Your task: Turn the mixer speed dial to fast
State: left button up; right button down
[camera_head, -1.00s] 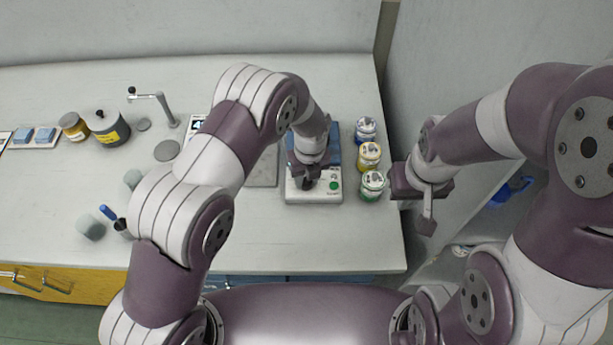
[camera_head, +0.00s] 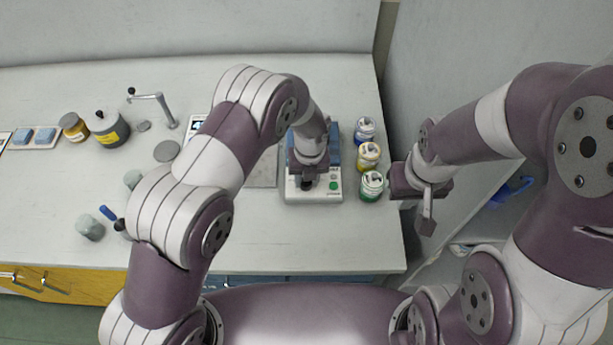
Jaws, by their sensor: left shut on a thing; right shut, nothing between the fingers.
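The mixer (camera_head: 320,196) is a small white and blue machine with a green button on its front panel, at the right part of the bench. My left gripper (camera_head: 307,180) points down at the front panel and is shut on the dark speed dial (camera_head: 307,186), which is mostly hidden beneath the fingers. The dial's setting cannot be read. My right gripper (camera_head: 427,215) is shut and empty, off the bench's right edge and apart from the mixer.
Blue, yellow and green-labelled jars (camera_head: 368,157) stand in a row just right of the mixer. The bench front (camera_head: 300,245) is clear.

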pick_arm(q)
jog(key=o, duration=1)
jog(key=shift+w+r, duration=0.15)
jog(key=shift+w, duration=0.05)
jog(key=shift+o, duration=0.2)
jog(key=shift+s, duration=0.1)
notch_tip(320, 180, up, 13)
jog(key=b, duration=0.2)
jog(key=shift+d+f, duration=0.2)
jog(key=shift+d, duration=0.15)
